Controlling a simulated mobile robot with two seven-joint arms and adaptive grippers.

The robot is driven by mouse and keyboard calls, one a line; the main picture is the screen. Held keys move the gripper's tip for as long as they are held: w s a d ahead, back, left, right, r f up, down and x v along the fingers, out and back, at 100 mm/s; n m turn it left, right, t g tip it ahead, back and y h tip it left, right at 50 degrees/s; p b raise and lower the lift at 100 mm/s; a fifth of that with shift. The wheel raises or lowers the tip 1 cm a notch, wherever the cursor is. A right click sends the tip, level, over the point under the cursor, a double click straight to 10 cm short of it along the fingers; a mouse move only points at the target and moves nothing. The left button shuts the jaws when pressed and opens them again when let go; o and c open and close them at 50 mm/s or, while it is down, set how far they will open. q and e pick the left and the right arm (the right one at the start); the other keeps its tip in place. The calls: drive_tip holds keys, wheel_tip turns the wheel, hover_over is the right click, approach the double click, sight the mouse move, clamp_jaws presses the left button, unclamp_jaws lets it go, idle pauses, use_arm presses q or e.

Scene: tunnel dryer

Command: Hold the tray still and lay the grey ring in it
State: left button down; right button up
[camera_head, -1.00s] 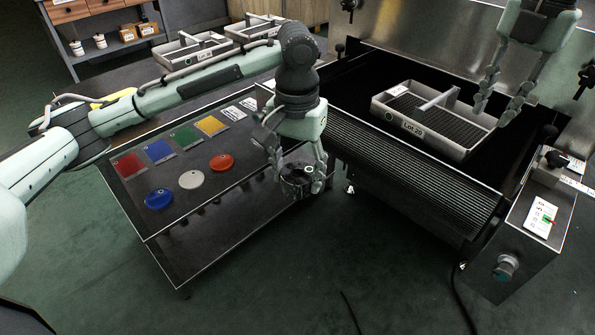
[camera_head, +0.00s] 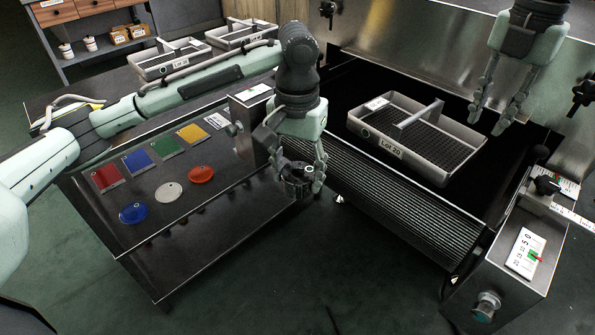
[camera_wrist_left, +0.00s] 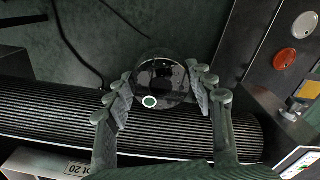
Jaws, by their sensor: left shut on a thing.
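The tray (camera_head: 365,133), pale grey with a "Lot 20" label, a central handle and a dark mesh floor, rests at the dryer opening past the ribbed belt. Its edge also shows at the bottom left of the left wrist view (camera_wrist_left: 30,160). My left gripper (camera_head: 301,188) is shut on a dark round piece, taken as the grey ring (camera_wrist_left: 160,72), with a white-and-green round tag. It holds it above the near left end of the belt, apart from the tray. My right gripper (camera_head: 488,121) is open and empty by the tray's far right end; contact cannot be told.
The side table (camera_head: 215,215) at left carries coloured square plates and blue, white and red discs (camera_head: 201,174). Two more trays (camera_head: 170,60) stand behind. A control box (camera_head: 500,265) stands at the right of the ribbed belt (camera_head: 400,215). The tray's mesh floor looks empty.

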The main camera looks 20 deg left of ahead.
sight(471, 154)
drive_tip(key=shift+f, duration=4.65)
clamp_jaws()
drive_tip(key=shift+c, duration=1.8)
unclamp_jaws()
drive_tip(key=shift+r, duration=0.1)
drive_tip(key=o, duration=0.3)
drive_tip(key=shift+o, duration=0.2)
clamp_jaws()
